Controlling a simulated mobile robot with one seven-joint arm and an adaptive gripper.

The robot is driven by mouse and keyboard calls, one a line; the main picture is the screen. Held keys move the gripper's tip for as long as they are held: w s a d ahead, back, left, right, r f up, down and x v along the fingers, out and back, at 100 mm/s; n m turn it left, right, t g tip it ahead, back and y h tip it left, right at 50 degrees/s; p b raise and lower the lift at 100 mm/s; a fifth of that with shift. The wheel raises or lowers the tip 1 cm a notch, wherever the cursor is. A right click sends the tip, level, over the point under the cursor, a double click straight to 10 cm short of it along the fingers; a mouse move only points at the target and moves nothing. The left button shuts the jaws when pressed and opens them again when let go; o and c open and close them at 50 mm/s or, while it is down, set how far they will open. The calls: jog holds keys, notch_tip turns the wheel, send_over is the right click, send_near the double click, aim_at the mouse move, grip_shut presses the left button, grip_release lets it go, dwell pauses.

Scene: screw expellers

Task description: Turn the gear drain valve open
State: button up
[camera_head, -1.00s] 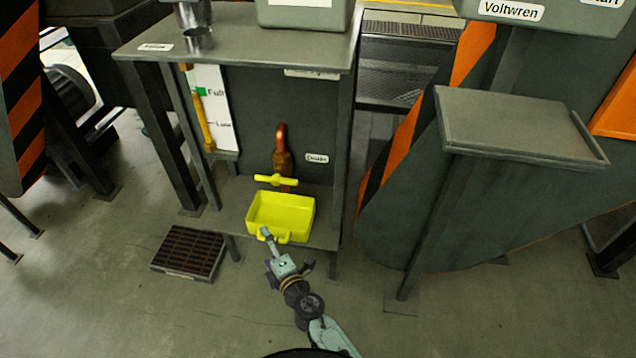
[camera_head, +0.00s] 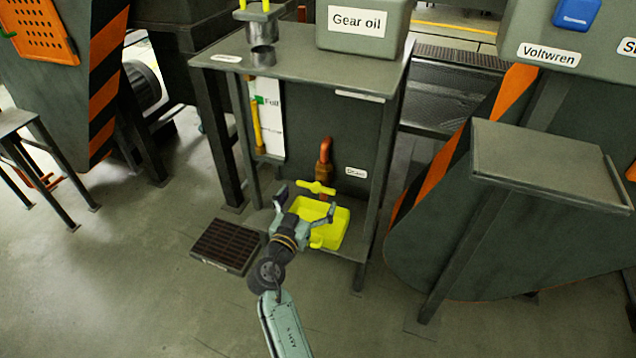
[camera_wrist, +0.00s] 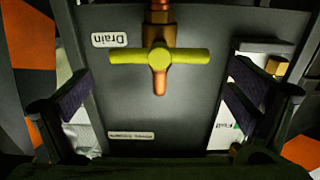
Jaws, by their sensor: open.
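The drain valve has a yellow T-shaped handle (camera_head: 317,188) on a copper pipe (camera_head: 325,160), low on the front of the grey gear oil cabinet. A "Drain" label (camera_head: 355,172) is to its right. My gripper (camera_head: 306,198) is open and empty, just in front of the handle and above the yellow tray (camera_head: 335,238). In the wrist view, the picture is upside down and the yellow handle (camera_wrist: 160,57) lies crosswise between my spread fingers (camera_wrist: 158,95). The handle appears ahead of the fingers, with no contact visible. My gripper hides part of the tray.
The shelf (camera_head: 352,252) under the valve carries the tray. A cabinet leg (camera_head: 387,150) stands to the right and a level gauge (camera_head: 268,115) to the left. A floor grate (camera_head: 226,246) lies at lower left. Open floor lies in front.

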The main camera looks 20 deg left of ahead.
aim_at(315, 188)
jog(key=w+p, duration=0.1)
jog(key=w, duration=0.4)
jog(key=shift+w+d, duration=0.1)
jog(key=shift+c, duration=0.6)
jog(key=c, duration=0.8)
jog(key=shift+o, duration=0.2)
